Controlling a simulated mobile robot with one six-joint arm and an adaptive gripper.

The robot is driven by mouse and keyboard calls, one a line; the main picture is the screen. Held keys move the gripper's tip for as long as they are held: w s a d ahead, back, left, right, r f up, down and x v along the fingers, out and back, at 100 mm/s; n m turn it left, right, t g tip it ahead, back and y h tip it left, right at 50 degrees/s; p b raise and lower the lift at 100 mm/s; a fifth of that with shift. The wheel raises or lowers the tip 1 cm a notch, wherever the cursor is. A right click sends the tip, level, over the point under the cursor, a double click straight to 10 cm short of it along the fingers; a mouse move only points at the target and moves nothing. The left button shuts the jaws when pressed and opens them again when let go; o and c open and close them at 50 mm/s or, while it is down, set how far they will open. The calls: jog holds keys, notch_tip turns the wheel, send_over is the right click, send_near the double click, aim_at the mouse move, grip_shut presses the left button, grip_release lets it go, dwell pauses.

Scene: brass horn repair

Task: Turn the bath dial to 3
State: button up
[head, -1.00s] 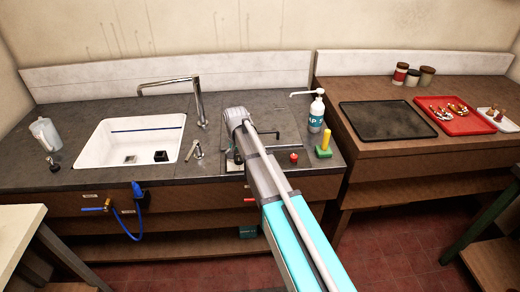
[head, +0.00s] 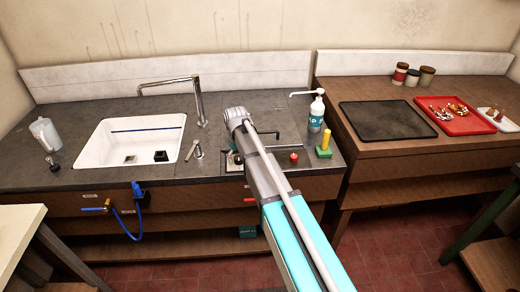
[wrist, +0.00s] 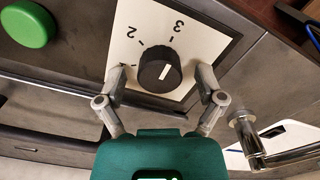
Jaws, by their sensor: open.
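The bath dial (wrist: 157,70) is a round black knob with a white line on its face. It sits on a white plate (wrist: 196,42) with the numbers 2 and 3 readable. The line tilts up and slightly right, roughly towards the 3 side; exact alignment is hard to tell. My gripper (wrist: 163,78) is open, with one finger at each side of the dial. Gaps seem to show between the fingertips and the knob; contact is not clear. In the head view the dial is hidden behind my arm.
A green round knob (wrist: 27,24) is at upper left in the wrist view. On the counter stand a red knob (head: 293,157), a green block with a yellow handle (head: 324,150) and a pump bottle (head: 316,115). The white sink (head: 110,155) is left.

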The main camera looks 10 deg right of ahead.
aim_at(239, 158)
jog(key=n, duration=1.9)
jog(key=shift+r+n+p, duration=0.25)
jog(key=shift+n+p, duration=0.05)
jog(key=shift+n, duration=0.1)
notch_tip(239, 158, up, 14)
jog(key=p, duration=1.4)
jog(key=s+d+f+m+b, duration=0.2)
jog(key=s+d+m, duration=0.4)
jog(key=s+m, duration=0.4)
jog(key=shift+s+d+m, duration=0.25)
jog(key=shift+d+m, duration=0.1)
jog(key=shift+m, duration=0.25)
jog(key=shift+f, duration=0.1)
